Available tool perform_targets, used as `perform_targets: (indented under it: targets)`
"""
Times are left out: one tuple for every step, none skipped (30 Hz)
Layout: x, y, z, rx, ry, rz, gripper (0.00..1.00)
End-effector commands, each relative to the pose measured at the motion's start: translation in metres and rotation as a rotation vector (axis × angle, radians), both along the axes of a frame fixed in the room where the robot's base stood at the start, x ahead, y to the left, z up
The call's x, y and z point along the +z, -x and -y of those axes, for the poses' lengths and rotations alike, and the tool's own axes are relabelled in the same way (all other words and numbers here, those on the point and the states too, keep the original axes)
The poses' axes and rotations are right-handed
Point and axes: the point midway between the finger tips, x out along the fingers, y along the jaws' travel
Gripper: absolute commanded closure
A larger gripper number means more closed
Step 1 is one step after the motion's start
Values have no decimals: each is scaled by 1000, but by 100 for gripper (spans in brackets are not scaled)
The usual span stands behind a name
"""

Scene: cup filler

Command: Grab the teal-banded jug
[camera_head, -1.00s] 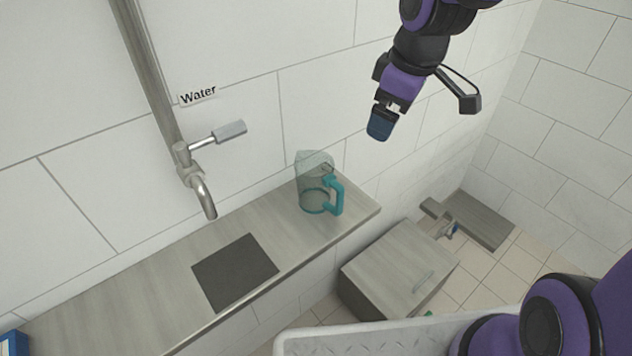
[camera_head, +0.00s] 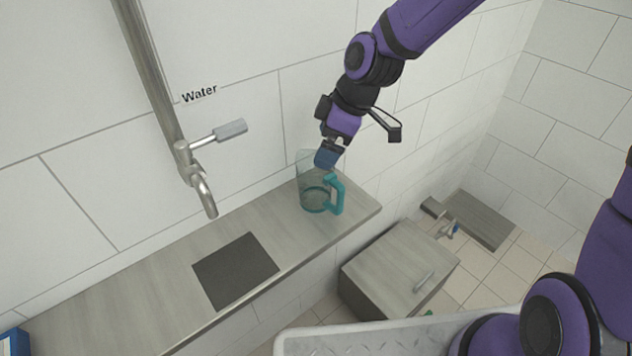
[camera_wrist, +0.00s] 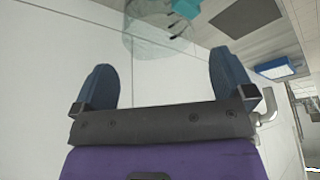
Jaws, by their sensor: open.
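The jug (camera_head: 311,196) is clear, with a teal handle and a teal band near its base. It stands upright at the right end of the shelf in the head view. My gripper (camera_head: 327,160) is at the jug's upper part in that view, overlapping its rim; whether it touches cannot be told. In the wrist view, the two blue fingers of my gripper (camera_wrist: 165,85) are spread wide with nothing between them. The jug (camera_wrist: 160,25) shows beyond the fingertips at the top of the wrist view, its teal handle cut by the frame edge.
The shelf (camera_head: 130,305) runs along the tiled wall, with a dark square plate (camera_head: 235,271) left of the jug. A metal tap (camera_head: 205,195) with a lever hangs above it. A grey cabinet (camera_head: 400,270) stands below right. A blue box (camera_wrist: 275,68) shows in the wrist view.

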Motion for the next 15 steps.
perform_targets:
  targets:
    - [-4,0,-3,4,0,-1,0]
    - [-6,0,-3,4,1,-1,0]
    - [-9,0,-4,2,1,0,0]
    - [-10,0,-4,2,1,0,0]
    - [-11,0,-5,2,1,0,0]
    - [-12,0,-5,1,1,-1,0]
    - [-13,-1,-5,1,1,0,0]
    - [-13,-1,-6,0,1,0,0]
    - [-15,-1,-6,0,1,0,0]
    - [-16,-1,-6,0,1,-1,0]
    - [-18,-1,-7,0,1,-1,0]
    - [-22,-1,-9,2,1,-2,0]
    - [-25,-2,-10,3,2,-2,0]
    - [-29,-2,-11,3,2,-1,0]
    - [-33,-3,-12,3,2,-2,0]
